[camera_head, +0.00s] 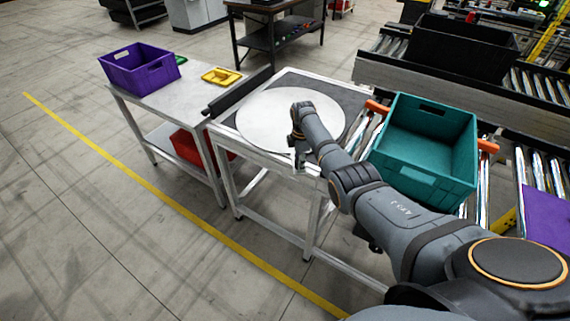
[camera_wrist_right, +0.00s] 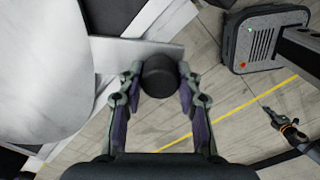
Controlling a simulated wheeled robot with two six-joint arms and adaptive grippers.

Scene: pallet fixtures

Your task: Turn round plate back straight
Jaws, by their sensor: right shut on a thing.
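The round plate (camera_head: 270,118) is a pale metal disc lying flat on a dark-topped metal-frame table. In the right wrist view the plate (camera_wrist_right: 45,70) fills the left side, with a flat grey tab (camera_wrist_right: 125,52) near its edge. A black round knob (camera_wrist_right: 160,76) sits at the tab's end. My right gripper (camera_head: 297,148) is at the plate's front edge. In the right wrist view its fingers (camera_wrist_right: 160,95) are closed on either side of the knob. What seems my left gripper (camera_wrist_right: 277,118) hangs at the far right there, its jaws too small to judge.
A teal crate (camera_head: 449,183) stands on rollers right of the plate table. A purple crate (camera_head: 152,78) and yellow tray (camera_head: 221,76) are on the left table (camera_head: 190,100). A red bin (camera_head: 190,147) sits below. The floor in front is clear.

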